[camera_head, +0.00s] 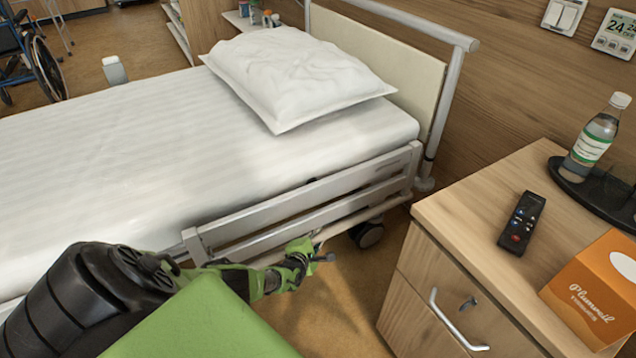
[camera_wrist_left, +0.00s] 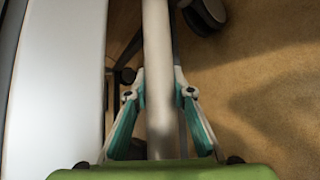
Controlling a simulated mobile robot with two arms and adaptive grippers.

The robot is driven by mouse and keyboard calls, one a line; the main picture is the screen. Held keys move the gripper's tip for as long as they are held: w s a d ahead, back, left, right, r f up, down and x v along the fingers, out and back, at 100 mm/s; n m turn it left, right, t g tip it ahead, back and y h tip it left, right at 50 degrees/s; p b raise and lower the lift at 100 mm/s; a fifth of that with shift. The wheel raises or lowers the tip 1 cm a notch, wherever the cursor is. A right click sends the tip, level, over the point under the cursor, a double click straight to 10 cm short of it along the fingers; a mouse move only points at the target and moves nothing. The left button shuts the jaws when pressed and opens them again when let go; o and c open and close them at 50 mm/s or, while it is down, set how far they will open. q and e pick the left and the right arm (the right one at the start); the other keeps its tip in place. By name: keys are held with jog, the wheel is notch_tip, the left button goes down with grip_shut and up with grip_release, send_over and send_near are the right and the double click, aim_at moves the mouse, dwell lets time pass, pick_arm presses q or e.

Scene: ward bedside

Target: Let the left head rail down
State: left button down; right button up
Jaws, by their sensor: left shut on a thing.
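The left head rail (camera_head: 300,203) is a pale grey frame of long bars along the near side of the bed. It lies low, its top bar at about the height of the mattress side. My left gripper (camera_head: 300,258) reaches from the left to the rail's lower part. In the left wrist view, a pale round bar (camera_wrist_left: 158,75) runs between the two fingers of the gripper (camera_wrist_left: 163,95), which is shut on it. My right gripper is in neither view.
The bed has a white mattress (camera_head: 110,150) and a pillow (camera_head: 295,75). A wooden bedside cabinet (camera_head: 465,215) stands close at the right, with a remote (camera_head: 522,222), orange box (camera_head: 598,285) and bottle (camera_head: 595,140). A bed castor (camera_head: 367,235) is under the rail.

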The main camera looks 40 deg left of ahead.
aim_at(313, 238)
pick_arm(q)
jog(key=shift+w+a+r, duration=0.25)
jog(key=shift+a+r, duration=0.15)
jog(key=shift+r, duration=0.1)
jog(key=c, duration=1.7)
grip_release()
jog(key=shift+s+f, duration=0.1)
jog(key=shift+s+d, duration=0.3)
jog(key=shift+s, duration=0.35)
jog(key=shift+v, duration=5.4)
jog(key=shift+d+f, duration=0.15)
jog(key=shift+d, duration=0.1)
